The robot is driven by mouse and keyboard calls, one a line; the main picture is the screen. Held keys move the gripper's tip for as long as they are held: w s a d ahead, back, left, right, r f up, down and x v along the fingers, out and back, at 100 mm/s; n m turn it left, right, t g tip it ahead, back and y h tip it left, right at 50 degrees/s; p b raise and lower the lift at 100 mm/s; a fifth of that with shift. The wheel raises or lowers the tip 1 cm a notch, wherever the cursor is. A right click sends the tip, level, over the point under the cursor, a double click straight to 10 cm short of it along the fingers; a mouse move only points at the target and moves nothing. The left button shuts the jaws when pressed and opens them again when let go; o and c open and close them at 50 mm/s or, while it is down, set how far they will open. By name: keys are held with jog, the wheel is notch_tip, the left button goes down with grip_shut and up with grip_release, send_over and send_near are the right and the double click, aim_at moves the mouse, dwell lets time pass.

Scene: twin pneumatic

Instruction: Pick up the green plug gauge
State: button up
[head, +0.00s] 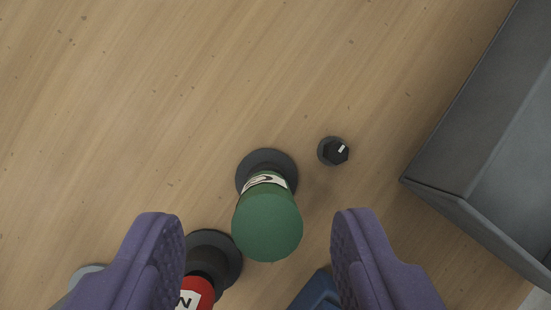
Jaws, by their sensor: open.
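The green plug gauge (267,225) stands on a dark round base on the wooden surface, near the middle of the head view. It has a green cylindrical top and a white label band with dark marking. My gripper (257,225) is open, with one purple finger on each side of the green gauge in the picture. Neither finger appears to touch it. How far the fingertips are above it is hard to tell.
A red-topped gauge (198,293) on a dark base stands close at the lower left, partly behind the left finger. A small black knob (334,151) is to the upper right. A blue object (317,292) shows below. A grey bin (465,195) fills the right. The upper left is clear.

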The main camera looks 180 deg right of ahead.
aim_at(266, 235)
jog(key=b+x, duration=0.2)
jog(key=x, duration=0.3)
jog(key=shift+d, duration=0.15)
jog(key=shift+r, duration=0.15)
grip_shut()
jog(key=shift+r, duration=0.1)
notch_tip(266, 235, up, 10)
jog(key=p, duration=0.3)
jog(key=shift+p, duration=0.4)
